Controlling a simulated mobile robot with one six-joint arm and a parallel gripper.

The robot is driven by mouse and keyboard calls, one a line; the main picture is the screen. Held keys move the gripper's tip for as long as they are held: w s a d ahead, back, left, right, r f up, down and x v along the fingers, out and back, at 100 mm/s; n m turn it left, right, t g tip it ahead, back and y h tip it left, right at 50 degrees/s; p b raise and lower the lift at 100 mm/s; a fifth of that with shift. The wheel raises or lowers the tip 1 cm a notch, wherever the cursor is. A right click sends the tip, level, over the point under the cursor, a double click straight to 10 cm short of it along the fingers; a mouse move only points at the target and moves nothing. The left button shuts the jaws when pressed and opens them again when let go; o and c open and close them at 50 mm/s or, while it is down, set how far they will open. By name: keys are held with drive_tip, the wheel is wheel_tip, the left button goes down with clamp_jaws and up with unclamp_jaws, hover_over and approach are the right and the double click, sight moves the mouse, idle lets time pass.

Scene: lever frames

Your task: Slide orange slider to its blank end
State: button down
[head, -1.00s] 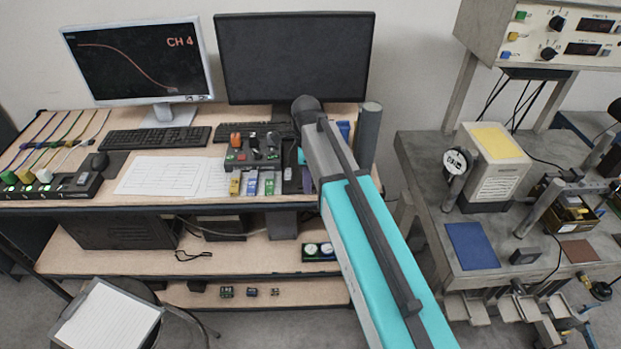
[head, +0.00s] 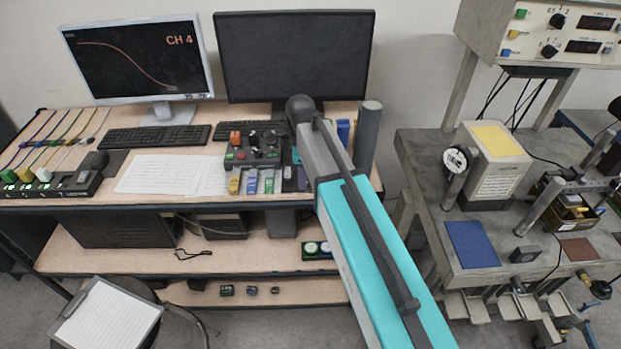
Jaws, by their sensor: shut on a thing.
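An orange knob (head: 236,139), the only orange control I can make out, stands at the back left of a dark control box (head: 232,163) on the desk. I cannot tell its track or which end is blank. My arm rises from the bottom right, and its upper end is just right of the box. My gripper is hidden behind the arm, so its jaws and any contact with the slider cannot be seen.
Several coloured tabs, including a yellow one (head: 234,184), line the box's front edge. Black knobs stand on its top. Paper sheets (head: 160,174) lie to the left. Two monitors (head: 293,55) and keyboards (head: 153,137) are behind. A grey cylinder (head: 369,135) stands right of my arm.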

drive_tip(key=shift+a, duration=0.5)
drive_tip(key=c, duration=1.8)
unclamp_jaws()
drive_tip(key=shift+a, duration=0.1)
drive_tip(key=shift+o, duration=0.2)
drive_tip(key=shift+r, duration=0.15)
drive_tip(key=shift+r, duration=0.15)
wheel_tip(320, 180, up, 13)
drive_tip(key=b, duration=0.4)
drive_tip(key=shift+r, duration=0.15)
